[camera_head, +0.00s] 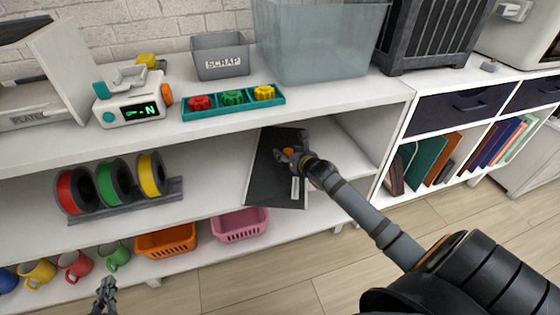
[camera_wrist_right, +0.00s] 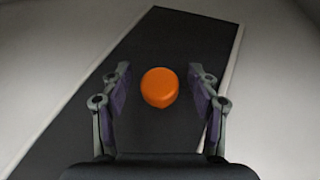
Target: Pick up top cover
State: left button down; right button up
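The top cover appears to be the flat dark panel (camera_head: 268,180) on the middle shelf, with an orange knob (camera_head: 288,151) on it. In the right wrist view the dark panel (camera_wrist_right: 150,40) runs diagonally and the orange knob (camera_wrist_right: 160,87) stands out on it. My right gripper (camera_head: 290,156) is at the knob. Its fingers (camera_wrist_right: 160,72) are apart on either side of the knob, with visible gaps, so it is open and holds nothing. My left gripper (camera_head: 105,293) is low at the bottom left, away from the panel; its finger opening is too small to judge.
Above the panel is the upper shelf edge (camera_head: 330,102), carrying a teal tray (camera_head: 215,113) and a scrap bin (camera_head: 220,68). Spools (camera_head: 110,187) stand left on the same shelf. Orange (camera_head: 167,242) and pink (camera_head: 240,224) baskets sit below. A vertical divider (camera_head: 392,150) stands to the right.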

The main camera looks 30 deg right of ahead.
grip_shut()
pick_arm(q)
jog(key=shift+f, duration=0.1)
pick_arm(e)
jog(key=shift+r, duration=0.1)
dwell(0.3)
